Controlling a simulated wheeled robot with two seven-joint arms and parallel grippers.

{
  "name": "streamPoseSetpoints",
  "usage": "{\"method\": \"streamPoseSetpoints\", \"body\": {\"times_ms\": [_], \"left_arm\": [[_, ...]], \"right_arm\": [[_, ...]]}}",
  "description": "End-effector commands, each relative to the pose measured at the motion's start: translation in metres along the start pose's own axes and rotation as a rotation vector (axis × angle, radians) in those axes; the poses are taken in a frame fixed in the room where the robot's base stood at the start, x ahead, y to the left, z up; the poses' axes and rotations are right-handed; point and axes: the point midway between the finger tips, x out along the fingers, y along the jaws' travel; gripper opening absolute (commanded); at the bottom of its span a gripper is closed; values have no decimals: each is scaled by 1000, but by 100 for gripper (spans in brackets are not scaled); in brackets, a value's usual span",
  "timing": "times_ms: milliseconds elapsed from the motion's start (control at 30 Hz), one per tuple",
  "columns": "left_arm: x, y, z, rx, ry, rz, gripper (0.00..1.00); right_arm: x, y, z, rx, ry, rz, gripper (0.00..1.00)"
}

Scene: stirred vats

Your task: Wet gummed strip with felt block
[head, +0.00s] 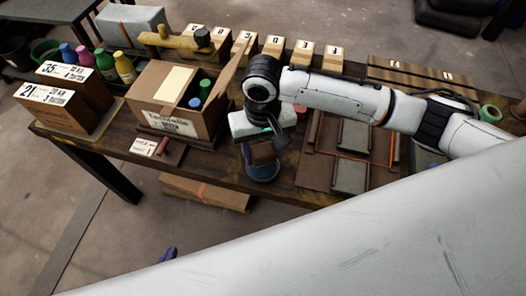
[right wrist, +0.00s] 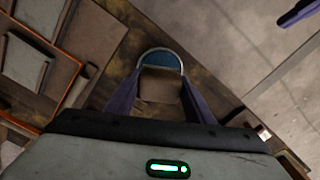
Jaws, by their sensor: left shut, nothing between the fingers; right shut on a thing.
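My right gripper (head: 263,143) points down near the table's front edge, shut on a brown block that looks like the felt block (head: 263,154). The block also shows between the fingers in the right wrist view (right wrist: 160,88). Directly below it is a round blue dish (head: 262,173) with a pale rim, partly covered by block and gripper; whether the block touches the dish is unclear. A pale yellow strip (head: 175,81) lies on the open carton (head: 157,99); I cannot tell whether it is gummed. My left gripper (head: 168,253) shows only a purple fingertip, low and off the table, shut and empty.
Numbered brown boxes (head: 62,99) and coloured bottles (head: 124,67) stand at the left. Several lettered blocks (head: 273,47) line the back, beside a yellow tool (head: 178,42). A brown board with grey plates (head: 352,136) lies right of the dish. My white arm crosses the front.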

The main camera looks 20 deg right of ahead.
Motion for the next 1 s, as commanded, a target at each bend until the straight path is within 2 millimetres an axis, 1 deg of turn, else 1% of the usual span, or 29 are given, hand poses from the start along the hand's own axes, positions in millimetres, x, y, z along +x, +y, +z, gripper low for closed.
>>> {"method": "streamPoseSetpoints", "body": {"times_ms": [300, 467, 1000], "left_arm": [[1, 0, 2, 0, -3, 0, 0], [1, 0, 3, 0, -4, 0, 0], [1, 0, 3, 0, -5, 0, 0]], "right_arm": [[-26, 0, -1, 1, 1, 0, 30], [-36, 0, -1, 0, 2, 0, 30], [-38, 0, 0, 0, 1, 1, 30]]}}
